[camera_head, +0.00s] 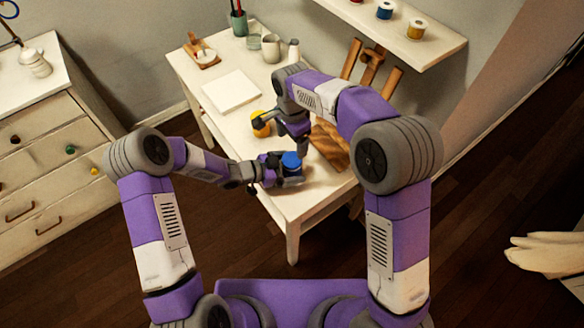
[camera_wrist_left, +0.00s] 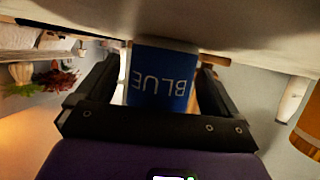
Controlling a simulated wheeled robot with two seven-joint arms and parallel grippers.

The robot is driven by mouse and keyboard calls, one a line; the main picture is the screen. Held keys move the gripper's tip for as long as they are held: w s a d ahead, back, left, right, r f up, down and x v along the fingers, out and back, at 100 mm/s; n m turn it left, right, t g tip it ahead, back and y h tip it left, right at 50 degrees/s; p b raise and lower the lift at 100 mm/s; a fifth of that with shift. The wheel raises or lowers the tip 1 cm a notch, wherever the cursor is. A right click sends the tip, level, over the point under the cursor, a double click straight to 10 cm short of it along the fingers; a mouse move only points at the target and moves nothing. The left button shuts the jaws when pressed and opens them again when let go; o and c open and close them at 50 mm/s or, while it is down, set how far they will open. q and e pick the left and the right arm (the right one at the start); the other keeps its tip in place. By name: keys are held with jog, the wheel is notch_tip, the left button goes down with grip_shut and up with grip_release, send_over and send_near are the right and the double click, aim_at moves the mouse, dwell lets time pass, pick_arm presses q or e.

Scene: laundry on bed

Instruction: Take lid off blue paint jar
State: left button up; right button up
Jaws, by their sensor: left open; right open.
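The blue paint jar (camera_head: 292,160) stands near the front of the white table (camera_head: 294,203) in the head view, its blue top showing. In the left wrist view, which is upside down, the jar (camera_wrist_left: 163,75) carries the word BLUE and sits between two dark fingers. My left gripper (camera_head: 285,172) is open around the jar's side. I cannot tell whether the fingers touch it. My right gripper (camera_head: 302,145) is open, points down just above and behind the blue top, and appears empty. Its fingertips are small and partly hidden.
A yellow jar (camera_head: 260,124) stands behind my left gripper. A wooden board (camera_head: 330,145) lies to the right, and a white sheet (camera_head: 231,91) lies further back. Cups (camera_head: 271,48) and a brush holder (camera_head: 239,24) stand at the back. A shelf (camera_head: 440,44) overhangs the back right.

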aim_at(292, 159)
pick_arm(q)
grip_shut()
pick_arm(e)
jog(key=shift+f+n, duration=0.15)
jog(key=shift+n, duration=1.85)
jog(key=shift+f+n, duration=0.3)
jog(key=shift+f, duration=0.1)
notch_tip(292, 159, down, 7)
